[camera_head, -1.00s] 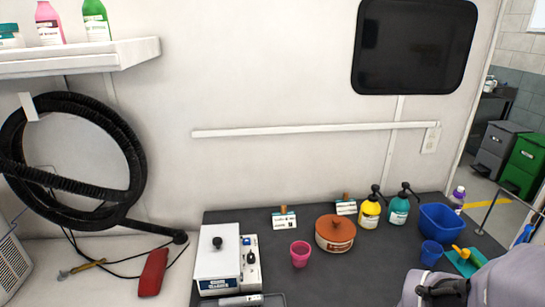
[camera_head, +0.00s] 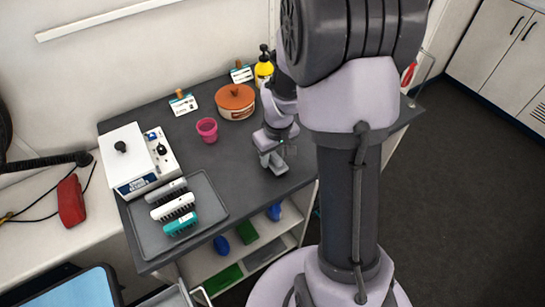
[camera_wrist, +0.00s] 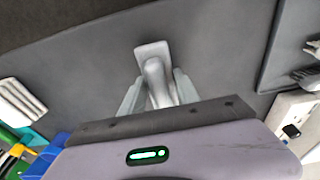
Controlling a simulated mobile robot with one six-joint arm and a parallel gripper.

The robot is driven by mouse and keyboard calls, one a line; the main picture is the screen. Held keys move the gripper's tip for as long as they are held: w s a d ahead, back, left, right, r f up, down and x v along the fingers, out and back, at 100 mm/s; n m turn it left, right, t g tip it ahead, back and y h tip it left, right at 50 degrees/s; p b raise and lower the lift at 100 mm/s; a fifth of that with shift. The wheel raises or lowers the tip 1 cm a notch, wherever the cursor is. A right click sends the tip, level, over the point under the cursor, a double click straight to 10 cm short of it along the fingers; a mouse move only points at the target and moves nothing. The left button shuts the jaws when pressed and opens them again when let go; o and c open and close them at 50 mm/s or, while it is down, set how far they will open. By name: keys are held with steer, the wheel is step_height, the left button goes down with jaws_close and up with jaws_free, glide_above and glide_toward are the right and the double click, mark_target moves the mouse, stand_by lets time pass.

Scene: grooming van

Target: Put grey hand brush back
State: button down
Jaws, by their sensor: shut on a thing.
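My gripper (camera_head: 277,146) is above the dark table, right of the tray. In the wrist view its two fingers (camera_wrist: 157,88) are shut on the handle of a light grey tool, which looks like the grey hand brush (camera_wrist: 152,50). The tool's flat head points away from the palm; its underside is hidden. It also shows below the gripper in the head view (camera_head: 274,166). The grey tray (camera_head: 210,210) holds a grey brush (camera_head: 166,190), a white brush (camera_head: 173,207) and a teal brush (camera_head: 181,224).
A pink cup (camera_head: 207,130), a brown lidded pot (camera_head: 235,101) and a yellow pump bottle (camera_head: 263,70) stand behind. A white box device (camera_head: 132,158) is at the table's left. Shelves under the table hold blue and green items. The tabletop between tray and gripper is clear.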

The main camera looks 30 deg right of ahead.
steer(key=shift+f, duration=0.1)
steer(key=c, duration=0.9)
jaws_free()
steer(key=r+p, duration=0.1)
steer(key=r, duration=0.3)
steer(key=s+r+p, duration=0.1)
steer(key=r+p, duration=0.1)
steer(key=r, duration=0.2)
steer(key=r+p, duration=0.1)
steer(key=r, duration=0.3)
steer(key=shift+s+p, duration=0.35)
steer(key=shift+s, duration=0.05)
steer(key=s+a+r+m+t+y, duration=0.2)
steer(key=s+a+r+m+t, duration=0.2)
steer(key=s+a+r, duration=1)
steer(key=shift+s+a+r+m, duration=0.4)
steer(key=shift+s+a, duration=0.15)
steer(key=shift+a, duration=0.65)
